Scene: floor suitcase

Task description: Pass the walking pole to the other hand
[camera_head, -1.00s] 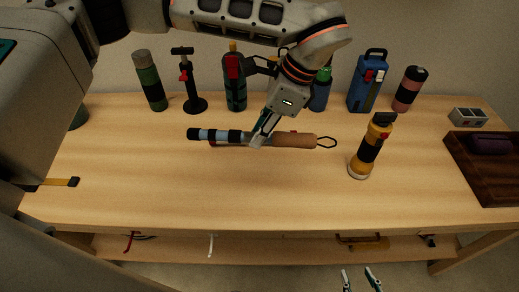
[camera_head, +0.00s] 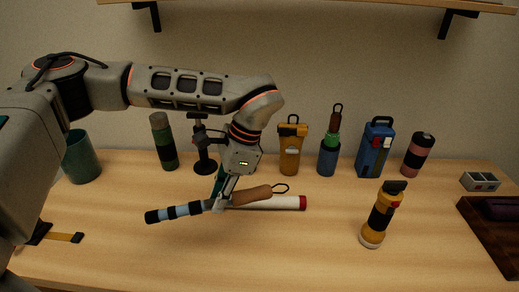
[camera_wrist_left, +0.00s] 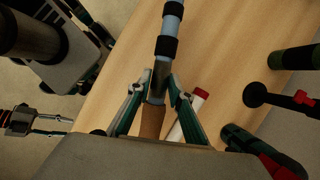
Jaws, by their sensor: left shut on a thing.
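The walking pole has a blue and black shaft (camera_head: 183,210), a tan cork grip (camera_head: 250,195) and a dark wrist loop. My left gripper (camera_head: 222,202) is shut on it near where shaft and grip meet. The pole is held above the table, shaft toward the left and grip toward the right. In the left wrist view the shaft (camera_wrist_left: 168,38) runs up from between the fingers (camera_wrist_left: 157,90), which hide part of it. My right gripper (camera_wrist_left: 52,124) shows at the left edge of that view, fingers apart and empty, away from the pole.
A white tube with a red end (camera_head: 275,202) lies behind the pole. A yellow-black flashlight (camera_head: 381,215) stands to the right. A dark tray (camera_head: 490,232) is at right. The front middle is clear.

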